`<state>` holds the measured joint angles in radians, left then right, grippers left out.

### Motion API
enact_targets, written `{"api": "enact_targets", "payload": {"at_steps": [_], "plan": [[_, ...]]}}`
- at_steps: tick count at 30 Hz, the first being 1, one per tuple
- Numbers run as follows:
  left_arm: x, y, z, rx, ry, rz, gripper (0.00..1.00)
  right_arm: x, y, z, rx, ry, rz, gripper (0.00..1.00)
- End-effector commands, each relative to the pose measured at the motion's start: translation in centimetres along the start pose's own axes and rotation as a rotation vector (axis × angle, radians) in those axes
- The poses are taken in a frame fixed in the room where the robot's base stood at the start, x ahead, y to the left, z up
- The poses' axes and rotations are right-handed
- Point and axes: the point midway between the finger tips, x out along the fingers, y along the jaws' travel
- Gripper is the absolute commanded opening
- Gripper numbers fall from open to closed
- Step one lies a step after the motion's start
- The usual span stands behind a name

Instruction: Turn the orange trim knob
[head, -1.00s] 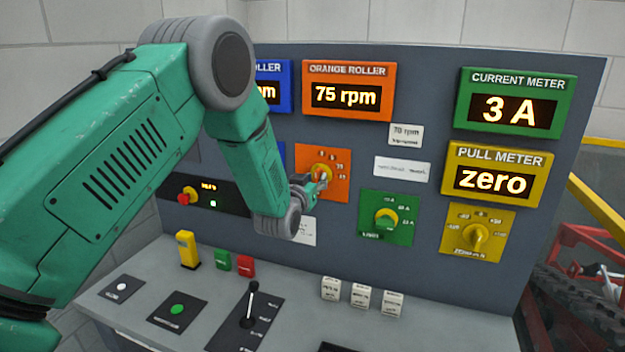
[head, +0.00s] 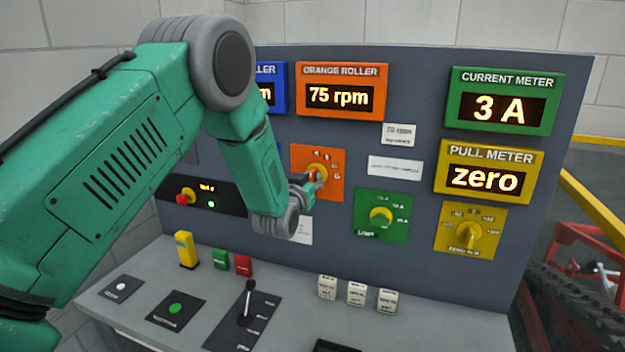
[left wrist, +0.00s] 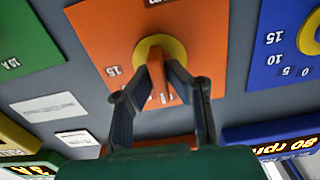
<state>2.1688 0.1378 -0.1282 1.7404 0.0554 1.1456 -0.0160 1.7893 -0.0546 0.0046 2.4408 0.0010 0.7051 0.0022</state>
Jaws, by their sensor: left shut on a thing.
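The orange trim knob's yellow dial (head: 317,170) sits on an orange plate (head: 331,189) in the middle of the panel. In the left wrist view the yellow dial (left wrist: 150,45) carries an orange handle (left wrist: 156,72). My left gripper (head: 316,178) is at the knob, and in the left wrist view its fingers (left wrist: 158,78) are closed around the orange handle, one on each side. The orange roller display (head: 342,96) above reads 75 rpm. My right gripper is not in view.
A green plate with a yellow knob (head: 381,216) and a yellow plate with a knob (head: 468,234) lie to the right. A lever (head: 247,303) and several small blocks stand on the desk below. A red emergency button (head: 187,196) is at left.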

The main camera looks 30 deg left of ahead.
Motion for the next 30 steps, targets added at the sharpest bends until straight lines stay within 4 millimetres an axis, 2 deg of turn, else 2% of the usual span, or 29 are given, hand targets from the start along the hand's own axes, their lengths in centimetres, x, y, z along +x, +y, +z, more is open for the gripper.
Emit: {"api": "enact_targets", "payload": {"at_steps": [1, 21, 30], "plan": [[0.3, 0.1, -0.8, 0.014, 0.020, 0.001, 0.00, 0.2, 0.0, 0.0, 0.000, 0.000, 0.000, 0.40], [0.3, 0.3, -0.7, 0.421, 0.020, -0.001, 0.00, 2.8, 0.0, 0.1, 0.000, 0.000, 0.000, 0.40], [0.3, 0.3, -0.8, 0.496, 0.021, -0.003, 0.00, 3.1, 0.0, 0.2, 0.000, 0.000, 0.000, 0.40]]}}
